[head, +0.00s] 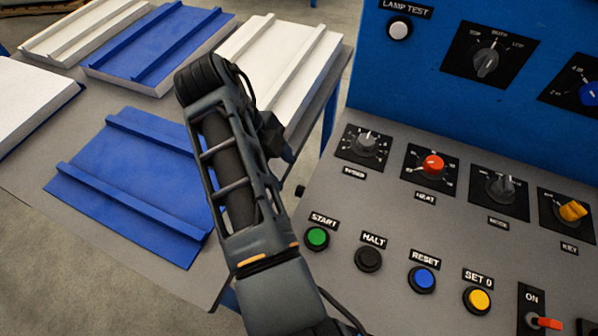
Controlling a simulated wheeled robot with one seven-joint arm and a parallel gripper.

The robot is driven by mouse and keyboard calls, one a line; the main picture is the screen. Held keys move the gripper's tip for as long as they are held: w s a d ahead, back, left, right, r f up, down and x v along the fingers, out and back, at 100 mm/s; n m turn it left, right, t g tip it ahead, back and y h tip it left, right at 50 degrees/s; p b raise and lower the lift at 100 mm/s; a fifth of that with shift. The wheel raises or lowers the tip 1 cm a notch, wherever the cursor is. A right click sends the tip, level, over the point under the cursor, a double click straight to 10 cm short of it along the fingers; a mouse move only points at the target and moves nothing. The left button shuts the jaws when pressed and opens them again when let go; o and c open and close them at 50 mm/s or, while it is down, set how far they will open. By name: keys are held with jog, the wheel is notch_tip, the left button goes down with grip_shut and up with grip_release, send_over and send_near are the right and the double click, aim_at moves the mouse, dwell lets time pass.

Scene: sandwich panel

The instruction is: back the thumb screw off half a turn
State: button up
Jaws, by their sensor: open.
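No part in the head view can be clearly made out as a thumb screw. A small dark knob-like piece (300,190) sits at the left edge of the grey control panel (335,205); it is too small to tell what it is. My arm rises from the bottom middle and bends over at the top. My gripper (282,150) shows partly behind the arm, left of and above the panel's left edge. It is open, apart from the small dark piece, and its fingertips are hard to make out.
The panel carries a green START button (317,237), a black HALT button (368,258), blue and yellow buttons, several dials and a red switch (549,323). A blue upright panel (425,75) stands behind. Blue and white ribbed panels lie on a grey table (75,115) at left.

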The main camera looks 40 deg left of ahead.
jog(key=x, duration=0.7)
grip_shut()
dwell(0.4)
